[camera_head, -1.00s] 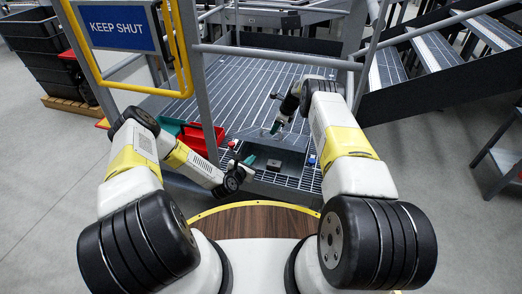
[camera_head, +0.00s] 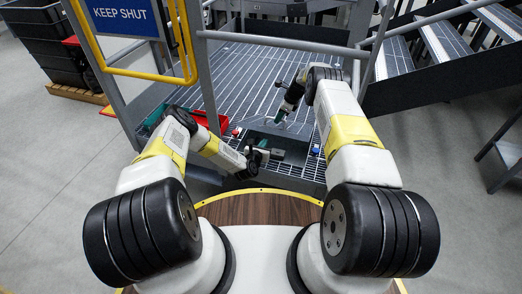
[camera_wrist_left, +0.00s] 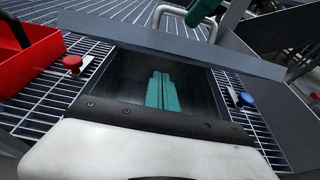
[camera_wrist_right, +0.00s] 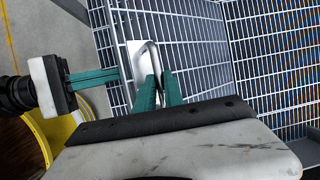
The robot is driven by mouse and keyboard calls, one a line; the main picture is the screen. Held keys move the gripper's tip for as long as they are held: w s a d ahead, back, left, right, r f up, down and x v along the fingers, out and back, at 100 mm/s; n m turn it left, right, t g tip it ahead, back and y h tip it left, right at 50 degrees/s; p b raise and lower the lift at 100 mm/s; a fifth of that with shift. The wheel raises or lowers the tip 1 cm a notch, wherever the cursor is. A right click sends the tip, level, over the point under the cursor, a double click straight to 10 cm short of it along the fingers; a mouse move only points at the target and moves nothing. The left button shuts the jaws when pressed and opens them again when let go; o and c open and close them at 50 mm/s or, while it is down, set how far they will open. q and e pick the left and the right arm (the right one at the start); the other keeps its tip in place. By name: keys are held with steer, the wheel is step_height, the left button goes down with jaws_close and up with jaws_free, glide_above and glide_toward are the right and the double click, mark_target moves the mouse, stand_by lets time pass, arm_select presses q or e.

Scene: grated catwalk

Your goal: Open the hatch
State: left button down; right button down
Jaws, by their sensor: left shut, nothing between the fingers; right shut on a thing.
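The hatch shows as a grey plate edge (camera_wrist_left: 180,45) beside a dark rectangular recess (camera_wrist_left: 125,75) in the left wrist view. How far the lid is raised is hard to tell. My right gripper (camera_head: 280,117) is shut on the hatch's metal loop handle (camera_wrist_right: 153,60), with its teal fingers around one end of the loop in the right wrist view. My left gripper (camera_head: 263,143) is shut and empty. Its teal fingers (camera_wrist_left: 162,90) point over the dark recess, just short of the plate edge. The left fingers also show at the left of the right wrist view (camera_wrist_right: 92,78).
A red knob (camera_wrist_left: 72,63) and a blue knob (camera_wrist_left: 245,100) flank the recess on the grating. A red bin (camera_wrist_left: 30,68) stands to the left. A grey railing post (camera_head: 208,80) and yellow-framed KEEP SHUT gate (camera_head: 125,20) stand left; stairs (camera_head: 445,40) rise right.

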mark_target(267, 131)
steer(key=shift+w+d, duration=0.15)
steer(key=shift+d, duration=0.35)
arm_select(q)
steer(key=shift+w+d+r, duration=0.1)
steer(key=shift+w+r, duration=0.2)
steer(key=shift+r, duration=0.25)
steer(key=shift+w+d+r, duration=0.1)
steer(key=shift+w+r, duration=0.2)
steer(key=shift+r, duration=0.25)
arm_select(e)
steer(key=shift+f, duration=0.1)
arm_select(q)
steer(key=shift+w+d+r, duration=0.1)
steer(key=shift+w+r, duration=0.2)
steer(key=shift+r, duration=0.25)
steer(key=shift+w+r, duration=0.25)
steer(key=shift+r, duration=0.25)
arm_select(e)
steer(key=shift+f, duration=0.1)
steer(key=shift+s+a, duration=0.1)
steer(key=shift+s, duration=0.1)
steer(key=c, duration=1.6)
jaws_free()
steer(key=shift+f, duration=0.1)
steer(key=shift+o, duration=0.7)
steer(key=shift+a, duration=0.2)
